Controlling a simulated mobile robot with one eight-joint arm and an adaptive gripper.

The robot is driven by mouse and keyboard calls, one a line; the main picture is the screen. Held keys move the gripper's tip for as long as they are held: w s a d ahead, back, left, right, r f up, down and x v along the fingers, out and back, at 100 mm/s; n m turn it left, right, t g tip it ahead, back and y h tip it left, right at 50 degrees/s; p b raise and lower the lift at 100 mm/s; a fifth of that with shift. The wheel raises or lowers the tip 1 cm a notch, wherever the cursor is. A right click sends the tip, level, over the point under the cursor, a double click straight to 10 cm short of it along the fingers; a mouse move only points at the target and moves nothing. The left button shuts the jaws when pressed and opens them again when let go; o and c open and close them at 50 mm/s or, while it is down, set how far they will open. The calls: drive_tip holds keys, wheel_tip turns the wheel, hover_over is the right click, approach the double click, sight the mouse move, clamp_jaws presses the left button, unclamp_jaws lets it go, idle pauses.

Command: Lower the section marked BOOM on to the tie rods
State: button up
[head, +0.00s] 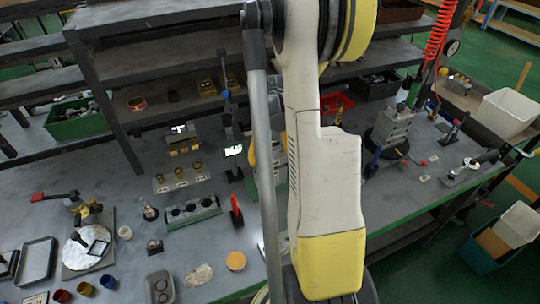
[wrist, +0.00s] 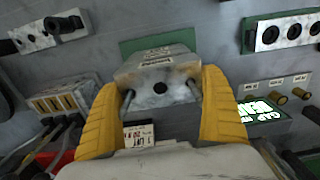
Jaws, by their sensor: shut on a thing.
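In the wrist view, a grey metal block (wrist: 150,77) with a dark round hole stands between the yellow fingers of my gripper (wrist: 162,108). My gripper is shut on this block. Its small label is too small to read, so I cannot tell whether it says BOOM. A white card by the lower left of the block seems to read LIFT. In the head view my arm hides the block, and only a yellow finger edge (head: 252,156) shows.
A lit sign (wrist: 262,112) stands close right of my gripper in the wrist view. In the head view, a grey block stack (head: 394,125) stands on the right, and a grey block with round ports (head: 192,211) lies on the left. Shelves rise behind.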

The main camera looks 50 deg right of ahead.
sight(269, 154)
drive_tip(key=shift+f+b, duration=0.45)
drive_tip(key=shift+f, duration=0.15)
drive_tip(key=o, duration=1.1)
drive_tip(key=shift+r, duration=0.15)
wheel_tip(269, 154, up, 12)
drive_tip(key=shift+w+a, duration=0.1)
